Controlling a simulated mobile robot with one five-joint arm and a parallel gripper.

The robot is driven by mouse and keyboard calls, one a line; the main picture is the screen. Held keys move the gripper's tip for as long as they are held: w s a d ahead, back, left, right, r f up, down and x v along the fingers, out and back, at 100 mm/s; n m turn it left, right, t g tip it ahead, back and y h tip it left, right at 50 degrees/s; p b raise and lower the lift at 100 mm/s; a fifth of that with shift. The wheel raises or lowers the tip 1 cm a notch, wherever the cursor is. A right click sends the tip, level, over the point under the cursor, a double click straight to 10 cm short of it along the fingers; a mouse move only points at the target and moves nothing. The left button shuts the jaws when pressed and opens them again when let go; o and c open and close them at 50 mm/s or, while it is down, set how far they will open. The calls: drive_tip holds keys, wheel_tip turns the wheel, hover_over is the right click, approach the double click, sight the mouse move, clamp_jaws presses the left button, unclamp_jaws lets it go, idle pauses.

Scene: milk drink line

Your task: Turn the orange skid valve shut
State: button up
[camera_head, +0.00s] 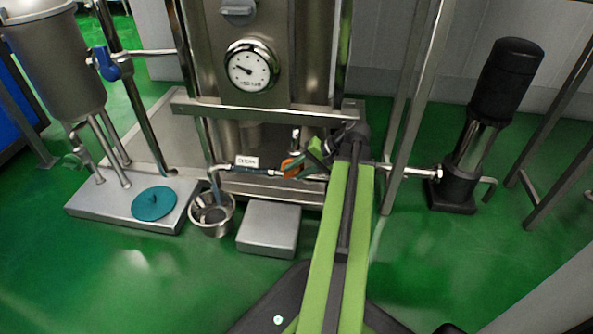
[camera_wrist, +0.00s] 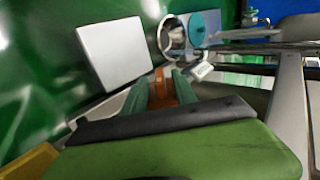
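The orange skid valve handle (camera_head: 289,168) sits on the thin pipe low on the front of the steel skid, right of a small white label (camera_head: 247,162). My gripper (camera_head: 306,160) is at the handle, reaching in from the right. In the wrist view the orange handle (camera_wrist: 163,92) lies between the two green fingers of my gripper (camera_wrist: 163,88). The fingers stand apart with the orange filling most of the gap; I cannot tell whether both touch it. The valve body is partly hidden by my gripper.
A steel bucket (camera_head: 211,214) stands under the pipe's left end. A grey box (camera_head: 269,228) stands on the floor below the valve. A round gauge (camera_head: 251,66) is above. A black-topped pump (camera_head: 491,110) stands right. Green floor is clear in front at the left.

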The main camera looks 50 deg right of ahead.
drive_tip(key=p+v, duration=1.1)
drive_tip(key=v, duration=0.6)
drive_tip(key=shift+c, duration=0.3)
